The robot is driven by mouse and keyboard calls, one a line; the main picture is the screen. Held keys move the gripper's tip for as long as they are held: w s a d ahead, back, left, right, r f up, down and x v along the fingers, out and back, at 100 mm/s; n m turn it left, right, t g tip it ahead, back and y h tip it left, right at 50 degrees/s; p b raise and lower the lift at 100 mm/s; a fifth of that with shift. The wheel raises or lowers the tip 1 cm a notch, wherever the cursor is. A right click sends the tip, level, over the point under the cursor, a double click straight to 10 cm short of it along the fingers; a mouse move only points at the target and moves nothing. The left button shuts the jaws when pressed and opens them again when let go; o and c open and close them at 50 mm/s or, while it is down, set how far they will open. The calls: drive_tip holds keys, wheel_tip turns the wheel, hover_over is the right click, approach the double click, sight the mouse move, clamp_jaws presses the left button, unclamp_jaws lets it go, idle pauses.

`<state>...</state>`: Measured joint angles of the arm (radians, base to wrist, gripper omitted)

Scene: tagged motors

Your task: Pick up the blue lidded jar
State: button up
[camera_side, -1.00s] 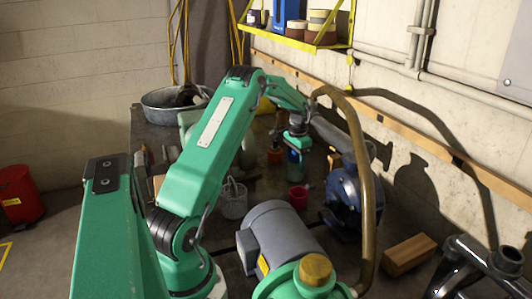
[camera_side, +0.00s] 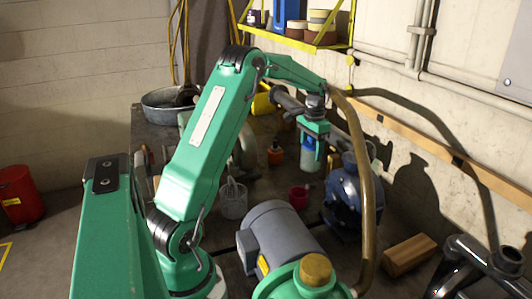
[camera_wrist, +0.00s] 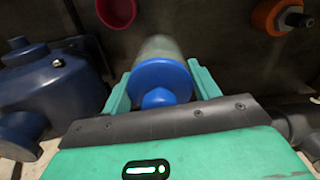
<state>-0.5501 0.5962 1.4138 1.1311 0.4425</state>
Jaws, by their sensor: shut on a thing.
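The blue lidded jar has a round blue lid with a knob and a pale, see-through body. It is in my gripper in the side view, where its pale lower body (camera_side: 308,163) shows below the fingers. In the wrist view its blue lid (camera_wrist: 160,75) faces the camera, between the two green fingers. My gripper (camera_side: 311,150) is shut on the jar from above, one finger on each side. The jar hangs about upright and appears to be above the bench. The fingers hide part of its sides.
A blue pump (camera_side: 352,195) stands close at right, with a brass pipe (camera_side: 366,190) in front. A red cup (camera_side: 298,195), an orange-topped object (camera_side: 275,155), a white basket (camera_side: 233,200) and a grey motor (camera_side: 279,238) stand nearby. A wooden block (camera_side: 409,254) lies at right.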

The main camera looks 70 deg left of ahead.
drive_tip(key=shift+w+d+r, duration=0.15)
drive_tip(key=shift+d+r, duration=0.4)
drive_tip(key=shift+d, duration=0.4)
drive_tip(key=shift+w+d+r, duration=0.1)
drive_tip(key=shift+d+r, duration=0.45)
drive_tip(key=shift+d, duration=0.35)
drive_tip(key=shift+s, duration=0.1)
